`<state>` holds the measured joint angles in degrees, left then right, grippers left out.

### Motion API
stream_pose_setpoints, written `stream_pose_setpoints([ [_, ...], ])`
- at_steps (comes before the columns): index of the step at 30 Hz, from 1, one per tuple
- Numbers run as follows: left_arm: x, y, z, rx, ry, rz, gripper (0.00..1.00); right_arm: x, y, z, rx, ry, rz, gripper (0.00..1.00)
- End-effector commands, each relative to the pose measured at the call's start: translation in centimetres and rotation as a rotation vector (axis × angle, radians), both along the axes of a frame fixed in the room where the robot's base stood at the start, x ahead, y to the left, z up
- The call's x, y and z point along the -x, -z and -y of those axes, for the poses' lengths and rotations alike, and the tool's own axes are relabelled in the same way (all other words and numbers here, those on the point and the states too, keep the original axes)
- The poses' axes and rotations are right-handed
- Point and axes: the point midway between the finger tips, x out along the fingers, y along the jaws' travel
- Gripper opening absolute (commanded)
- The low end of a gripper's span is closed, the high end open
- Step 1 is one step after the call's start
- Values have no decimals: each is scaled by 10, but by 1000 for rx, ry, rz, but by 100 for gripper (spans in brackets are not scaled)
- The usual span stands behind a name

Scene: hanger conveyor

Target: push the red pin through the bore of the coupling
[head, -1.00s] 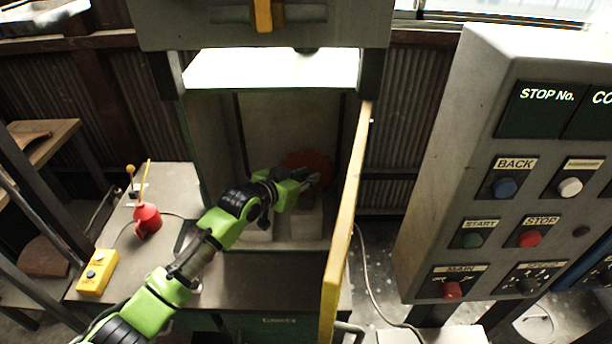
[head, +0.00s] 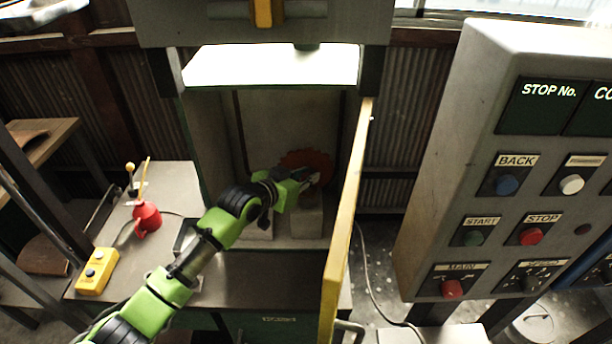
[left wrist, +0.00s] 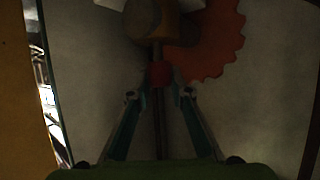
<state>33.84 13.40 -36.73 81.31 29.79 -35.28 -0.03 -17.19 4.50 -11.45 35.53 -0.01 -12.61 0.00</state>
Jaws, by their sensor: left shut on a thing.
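My left gripper (head: 312,179) is inside the open cabinet, in front of the red toothed wheel (head: 318,160). In the left wrist view its two fingers (left wrist: 160,93) close in on the red pin (left wrist: 160,73), whose red part shows just beyond the fingertips. A thin dark rod runs from the red part up to the brownish round coupling (left wrist: 148,22). The wheel also shows in the left wrist view (left wrist: 215,45), behind and to the right of the coupling. The bore and how deep the pin sits in it are too dark to tell. My right gripper is not in view.
The cabinet's yellow-edged door (head: 347,220) stands open close to the right of my arm. A pale block (head: 307,222) lies below the gripper. A side table holds a red oil can (head: 147,219) and a yellow button box (head: 97,272). A control panel (head: 455,150) stands at right.

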Motion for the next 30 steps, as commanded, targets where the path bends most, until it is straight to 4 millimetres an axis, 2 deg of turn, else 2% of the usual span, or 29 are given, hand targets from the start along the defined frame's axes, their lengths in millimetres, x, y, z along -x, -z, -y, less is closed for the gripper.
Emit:
stream_pose_setpoints([
  [30, 0, 16, 0, 0, 1, 0, 0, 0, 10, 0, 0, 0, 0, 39],
])
